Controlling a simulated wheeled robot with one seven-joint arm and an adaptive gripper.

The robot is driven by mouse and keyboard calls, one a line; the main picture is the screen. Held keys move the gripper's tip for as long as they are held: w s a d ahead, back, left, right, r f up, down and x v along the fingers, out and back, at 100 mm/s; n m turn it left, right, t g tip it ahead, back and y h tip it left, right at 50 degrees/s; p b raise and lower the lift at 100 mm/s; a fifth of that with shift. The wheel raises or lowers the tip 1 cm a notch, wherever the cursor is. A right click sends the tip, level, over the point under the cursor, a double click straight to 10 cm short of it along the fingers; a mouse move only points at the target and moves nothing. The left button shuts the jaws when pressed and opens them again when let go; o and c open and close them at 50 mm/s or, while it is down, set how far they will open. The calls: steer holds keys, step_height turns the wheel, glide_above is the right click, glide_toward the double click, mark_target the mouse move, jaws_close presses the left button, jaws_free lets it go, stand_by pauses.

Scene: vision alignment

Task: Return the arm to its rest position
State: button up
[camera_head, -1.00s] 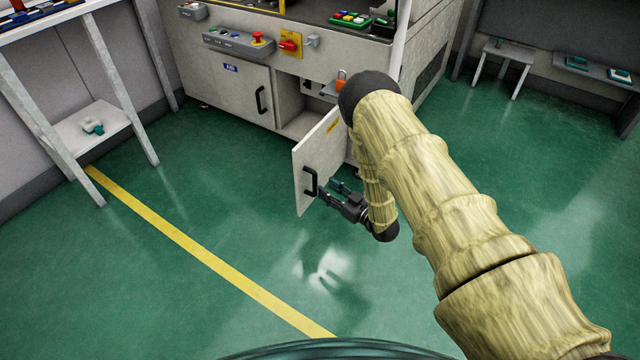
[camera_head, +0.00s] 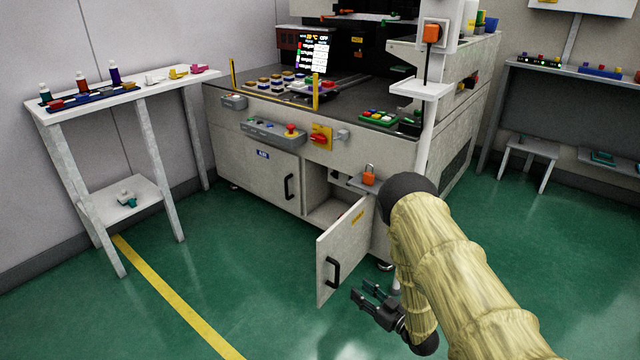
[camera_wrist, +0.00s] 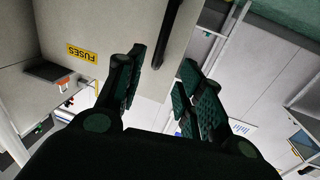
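My arm, in a yellowish sleeve, reaches from the lower right of the head view. My gripper (camera_head: 368,296) hangs low in front of the machine cabinet, just right of the open cabinet door (camera_head: 345,250). Its fingers are apart with nothing between them. In the wrist view my gripper (camera_wrist: 165,85) also shows its two green-padded fingers spread, with the door (camera_wrist: 110,25) and its yellow FUSES label behind them. The black door handle (camera_head: 332,272) stands left of the fingers; I see a gap between them in the head view.
The machine cabinet (camera_head: 262,178) stands ahead, with an orange padlock (camera_head: 369,175) on a small shelf above the open compartment. A white side table (camera_head: 130,95) with bottles is at the left. A stool (camera_head: 530,150) is at the right. Green floor is free at the front left.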

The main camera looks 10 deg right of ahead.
steer(key=s+d+f+m+g+h, duration=0.1)
steer(key=s+f+m+g+h, duration=0.3)
steer(key=s, duration=0.6)
steer(key=s+d+f+m+g+h, duration=0.1)
steer(key=s+f+g+h, duration=0.4)
steer(key=s, duration=0.6)
steer(key=s+a+r+m+g+h, duration=0.1)
steer(key=s+g, duration=0.2)
steer(key=s, duration=0.9)
steer(key=s+a+r+m+g, duration=0.1)
steer(key=s+r+g, duration=0.15)
steer(key=s, duration=0.95)
step_height(320, 180, up, 30)
steer(key=p, duration=3)
steer(key=shift+w+f+p, duration=0.15)
steer(key=shift+f+p, duration=0.05)
steer(key=shift+p, duration=0.15)
steer(key=shift+a+g, duration=0.15)
steer(key=shift+g, duration=0.1)
